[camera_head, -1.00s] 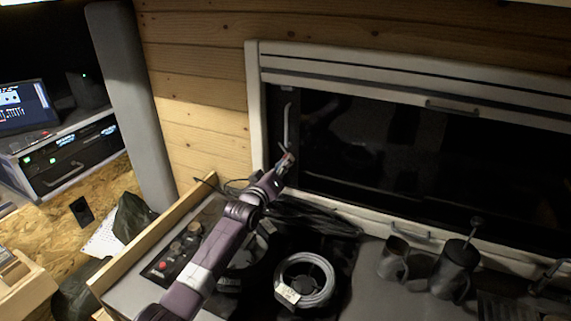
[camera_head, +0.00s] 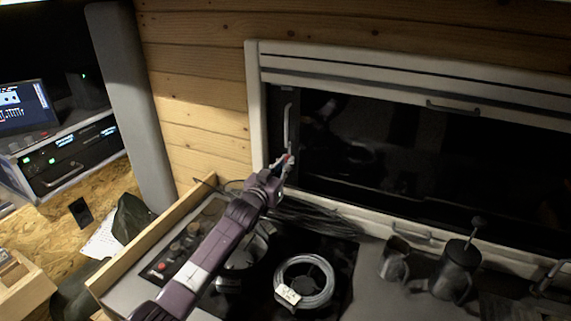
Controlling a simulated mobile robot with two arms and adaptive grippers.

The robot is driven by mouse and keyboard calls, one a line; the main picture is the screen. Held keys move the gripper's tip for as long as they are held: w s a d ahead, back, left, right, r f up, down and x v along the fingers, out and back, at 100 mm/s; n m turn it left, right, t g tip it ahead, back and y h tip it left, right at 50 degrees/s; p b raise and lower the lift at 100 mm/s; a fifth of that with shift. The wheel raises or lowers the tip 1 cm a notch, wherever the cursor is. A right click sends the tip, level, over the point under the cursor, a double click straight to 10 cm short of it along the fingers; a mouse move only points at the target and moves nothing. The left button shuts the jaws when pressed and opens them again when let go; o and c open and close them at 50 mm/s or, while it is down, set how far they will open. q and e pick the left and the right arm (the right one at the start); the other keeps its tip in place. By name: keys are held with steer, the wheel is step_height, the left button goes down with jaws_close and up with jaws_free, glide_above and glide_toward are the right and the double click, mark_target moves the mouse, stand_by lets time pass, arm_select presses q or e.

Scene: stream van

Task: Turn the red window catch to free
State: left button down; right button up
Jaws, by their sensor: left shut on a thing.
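The van window (camera_head: 420,150) has a dark pane in a pale frame. At its lower left, a small red catch (camera_head: 290,158) shows just under a pale vertical handle (camera_head: 287,124). My left gripper (camera_head: 287,164) is at the catch and shut on it. The gripper hides most of the catch, so its exact angle cannot be made out. My right gripper is not in view.
Below the window, the counter holds a coil of grey cable (camera_head: 305,283), a mug (camera_head: 395,262), a dark press pot (camera_head: 456,268) and a panel with knobs (camera_head: 180,250). A wooden edge (camera_head: 160,228) bounds the counter at left.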

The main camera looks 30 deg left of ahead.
mark_target(286, 134)
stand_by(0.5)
arm_select(q)
steer(key=c, duration=2)
jaws_free()
step_height(286, 134, up, 10)
steer(key=shift+f, duration=0.1)
